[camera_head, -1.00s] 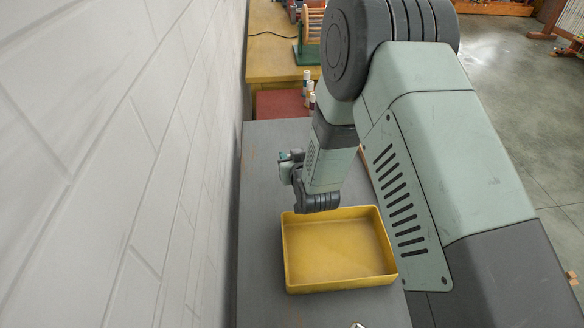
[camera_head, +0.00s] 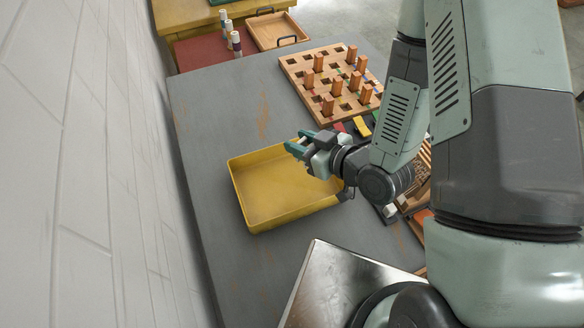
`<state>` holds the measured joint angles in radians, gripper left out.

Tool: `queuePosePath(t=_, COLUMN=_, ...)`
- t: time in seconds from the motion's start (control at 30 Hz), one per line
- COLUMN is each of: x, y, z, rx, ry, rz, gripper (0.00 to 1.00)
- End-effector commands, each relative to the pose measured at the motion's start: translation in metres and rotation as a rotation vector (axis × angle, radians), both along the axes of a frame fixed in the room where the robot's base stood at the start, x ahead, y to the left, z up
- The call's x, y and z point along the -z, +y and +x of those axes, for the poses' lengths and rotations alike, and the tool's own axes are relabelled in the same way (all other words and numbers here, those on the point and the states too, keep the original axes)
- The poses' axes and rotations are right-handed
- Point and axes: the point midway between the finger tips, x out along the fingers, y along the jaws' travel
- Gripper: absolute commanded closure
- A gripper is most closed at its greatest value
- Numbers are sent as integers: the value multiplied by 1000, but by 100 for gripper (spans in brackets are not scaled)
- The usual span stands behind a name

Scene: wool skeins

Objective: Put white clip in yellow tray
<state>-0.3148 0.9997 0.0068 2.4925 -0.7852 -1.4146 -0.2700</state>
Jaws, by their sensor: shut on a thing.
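The yellow tray (camera_head: 262,192) is an empty shallow rectangular box on the grey table. My gripper (camera_head: 298,146) reaches in from the right, and its teal fingertips are over the tray's far right corner, seemingly above the rim. It is shut on a small pale thing (camera_head: 305,142) that looks like the white clip. Most of that thing is hidden by the fingers, so its shape is unclear.
A wooden board with several upright orange pegs (camera_head: 337,86) stands behind the gripper. A wooden tray (camera_head: 272,28) and several small bottles (camera_head: 230,32) are at the back. The table left of the yellow tray (camera_head: 205,150) is clear, with a wall beyond.

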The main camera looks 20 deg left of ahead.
Motion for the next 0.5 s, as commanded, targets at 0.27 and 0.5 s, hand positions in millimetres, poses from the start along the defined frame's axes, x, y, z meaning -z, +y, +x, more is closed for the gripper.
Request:
queuePosePath(t=0.27, x=42, y=1, z=0, rx=0, ry=0, rz=-1, gripper=93)
queuePosePath(t=0.5, x=72, y=1, z=0, rx=-1, ry=1, rz=-2, gripper=93)
